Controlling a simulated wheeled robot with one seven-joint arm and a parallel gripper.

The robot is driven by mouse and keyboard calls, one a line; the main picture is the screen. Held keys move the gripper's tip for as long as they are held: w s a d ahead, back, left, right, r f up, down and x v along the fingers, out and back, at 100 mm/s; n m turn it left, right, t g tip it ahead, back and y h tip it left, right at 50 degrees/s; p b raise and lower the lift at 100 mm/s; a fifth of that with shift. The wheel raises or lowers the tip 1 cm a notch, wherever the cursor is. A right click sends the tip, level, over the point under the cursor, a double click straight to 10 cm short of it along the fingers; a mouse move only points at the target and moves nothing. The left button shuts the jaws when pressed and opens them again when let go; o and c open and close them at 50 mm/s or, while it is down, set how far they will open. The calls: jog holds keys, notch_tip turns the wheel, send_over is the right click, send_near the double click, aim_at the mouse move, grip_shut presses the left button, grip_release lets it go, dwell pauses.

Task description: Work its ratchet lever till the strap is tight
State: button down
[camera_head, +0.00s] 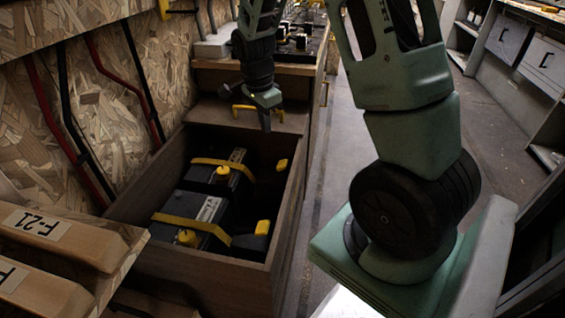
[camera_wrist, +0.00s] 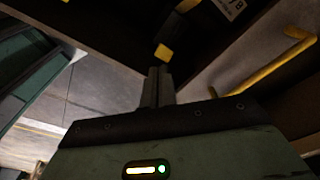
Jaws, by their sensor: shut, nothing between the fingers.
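My gripper (camera_head: 266,124) is shut and empty, pointing down over the far right end of a wooden box; it also shows in the wrist view (camera_wrist: 160,82). In the box are a far black battery (camera_head: 232,168) and a near one (camera_head: 196,207), each crossed by a yellow strap, the far strap (camera_head: 207,161) and the near strap (camera_head: 178,219). A far yellow-tipped lever (camera_head: 282,165) and a near one (camera_head: 262,228) stand at the batteries' right. A yellow tip (camera_wrist: 163,52) shows just beyond my fingers in the wrist view, apart from them as far as I can tell. Strap tension is unclear.
The box's walls (camera_head: 290,208) rise around the batteries. A yellow handle (camera_head: 256,107) stands behind the far wall. Red and black cables (camera_head: 65,110) run down the chipboard at left. Wooden slats (camera_head: 60,235) crowd the near left. Open floor (camera_head: 345,130) lies right.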

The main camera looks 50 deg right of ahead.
dwell(0.4)
jog(key=p, duration=1.8)
send_near(282, 164)
jog(key=shift+w+r, duration=0.15)
jog(key=shift+r, duration=0.15)
jog(key=f+b, duration=0.3)
jog(key=f, duration=0.1)
jog(key=f+b, duration=0.2)
jog(key=f, duration=0.1)
jog(key=shift+d+b, duration=0.35)
jog(key=shift+d, duration=0.05)
